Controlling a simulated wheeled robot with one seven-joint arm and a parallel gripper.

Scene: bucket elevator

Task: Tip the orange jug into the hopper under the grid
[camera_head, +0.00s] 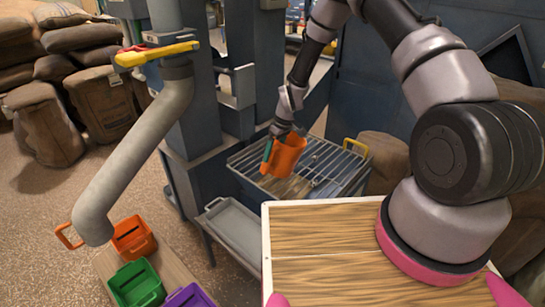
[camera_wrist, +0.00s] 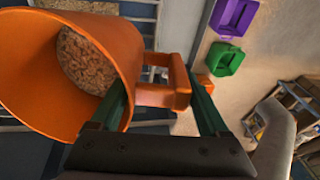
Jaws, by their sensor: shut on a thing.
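The orange jug (camera_head: 287,156) is held in the air over the metal grid (camera_head: 335,164) on top of the hopper. It looks somewhat tilted in the head view. In the wrist view the jug (camera_wrist: 112,35) shows its open mouth, with brown grain-like material (camera_wrist: 85,62) inside. My gripper (camera_head: 268,150) is shut on the jug's handle (camera_wrist: 165,95); its green fingers (camera_wrist: 160,82) lie on both sides of the handle in the wrist view. The inside of the hopper under the bars is mostly hidden.
A yellow handle (camera_head: 357,146) stands at the grid's right edge. A grey tray (camera_head: 232,234) sits below the hopper's front. A grey pipe (camera_head: 135,150) stands at left, with orange (camera_head: 133,238), green (camera_head: 137,283) and purple (camera_head: 188,296) bins near its lower end. Sacks (camera_head: 45,120) are stacked at far left.

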